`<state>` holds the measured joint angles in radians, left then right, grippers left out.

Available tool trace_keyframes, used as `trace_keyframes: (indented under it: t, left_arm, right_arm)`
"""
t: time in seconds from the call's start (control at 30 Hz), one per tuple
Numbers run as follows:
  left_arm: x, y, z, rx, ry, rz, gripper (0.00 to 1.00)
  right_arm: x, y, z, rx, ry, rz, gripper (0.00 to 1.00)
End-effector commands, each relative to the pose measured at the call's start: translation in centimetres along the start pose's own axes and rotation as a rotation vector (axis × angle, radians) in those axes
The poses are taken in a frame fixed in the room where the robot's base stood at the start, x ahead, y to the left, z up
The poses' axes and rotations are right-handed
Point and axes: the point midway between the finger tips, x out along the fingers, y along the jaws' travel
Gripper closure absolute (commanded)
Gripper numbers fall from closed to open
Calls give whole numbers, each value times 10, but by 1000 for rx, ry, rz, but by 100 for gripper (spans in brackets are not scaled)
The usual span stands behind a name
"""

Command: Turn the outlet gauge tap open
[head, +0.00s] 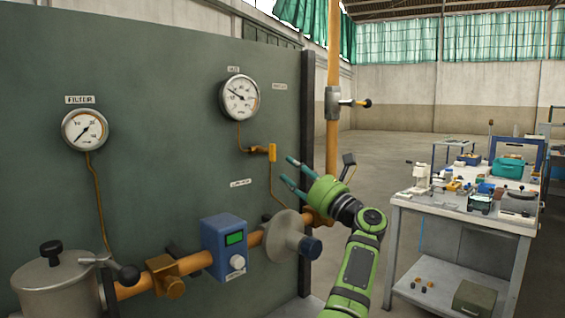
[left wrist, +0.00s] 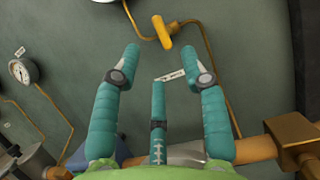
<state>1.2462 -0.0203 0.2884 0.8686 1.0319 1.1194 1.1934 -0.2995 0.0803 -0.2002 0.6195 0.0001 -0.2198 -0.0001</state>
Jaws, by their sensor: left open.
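The outlet gauge tap is a small yellow handle (head: 272,152) on a thin copper pipe below the right-hand round gauge (head: 240,98) on the green panel. The handle stands upright, across the short level pipe run. It also shows at the top of the left wrist view (left wrist: 162,32). My left gripper (head: 287,168) is open and empty, with teal fingers pointing at the panel just right of and below the tap. In the left wrist view the fingertips (left wrist: 160,50) are spread to either side below the handle, apparently not touching it. My right gripper is out of view.
A thick orange pipe (head: 190,262) with a blue meter box (head: 224,246) and a grey disc fitting (head: 284,235) runs below. A second gauge (head: 85,129) hangs left. An orange upright pipe (head: 334,90) stands right of the panel. A cluttered workbench (head: 462,215) stands farther right.

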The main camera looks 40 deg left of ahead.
Motion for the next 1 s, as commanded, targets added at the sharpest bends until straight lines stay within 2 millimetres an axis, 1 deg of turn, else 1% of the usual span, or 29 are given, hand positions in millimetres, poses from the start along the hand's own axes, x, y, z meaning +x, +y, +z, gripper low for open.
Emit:
trace_keyframes:
  t: [0.03, 0.1, 0.2, 0.3, 0.43, 0.9, 1.0]
  left_arm:
    - [-11, -1, 0, -1, 1, -3, 56]
    - [-24, 0, 0, 0, 1, -2, 56]
    - [-37, 0, 0, 0, 0, -1, 56]
    - [-45, 0, 0, -1, 0, 0, 56]
    - [-49, 0, 0, -1, 0, 1, 56]
    - [-48, 0, 0, 0, -1, 1, 56]
    - [-50, -2, -1, 20, -23, -17, 56]
  right_arm:
    - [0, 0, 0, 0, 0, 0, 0]
    - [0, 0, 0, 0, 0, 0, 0]
    - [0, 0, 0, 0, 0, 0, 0]
    - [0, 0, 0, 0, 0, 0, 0]
    - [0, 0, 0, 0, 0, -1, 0]
    - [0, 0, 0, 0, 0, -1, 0]
    - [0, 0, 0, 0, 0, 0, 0]
